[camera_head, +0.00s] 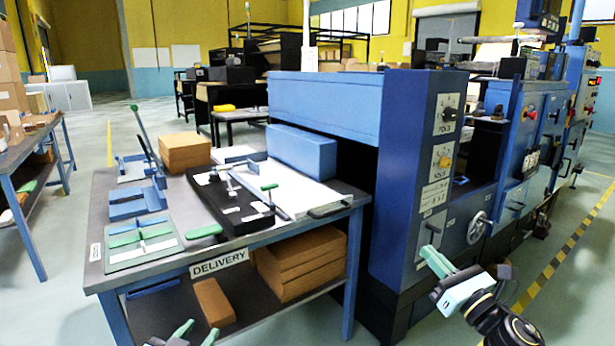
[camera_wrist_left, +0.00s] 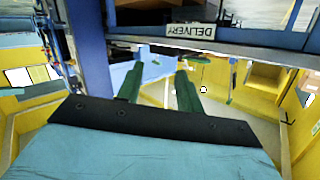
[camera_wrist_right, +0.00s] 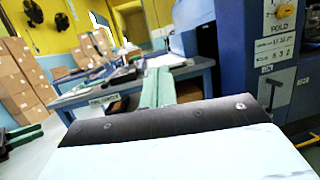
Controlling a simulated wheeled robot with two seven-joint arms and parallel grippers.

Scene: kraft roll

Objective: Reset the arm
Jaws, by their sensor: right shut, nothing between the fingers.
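My left gripper (camera_head: 196,335) shows at the bottom edge of the head view, in front of the delivery table (camera_head: 95,262). Its two green fingers are apart, with nothing between them in the left wrist view (camera_wrist_left: 158,82). My right gripper (camera_head: 434,262) is at the lower right of the head view, in front of the blue machine (camera_head: 405,190). Its green fingers are together and empty in the right wrist view (camera_wrist_right: 158,88). Most of my left arm is out of the head view.
The table carries a brown stack (camera_head: 185,152), a black tray-like fixture (camera_head: 235,222) and a green-and-white board (camera_head: 140,243). Its lower shelf holds brown boxes (camera_head: 300,270). A handwheel (camera_head: 477,228) sticks out from the machine. Open floor lies at right, by a yellow-black stripe (camera_head: 560,268).

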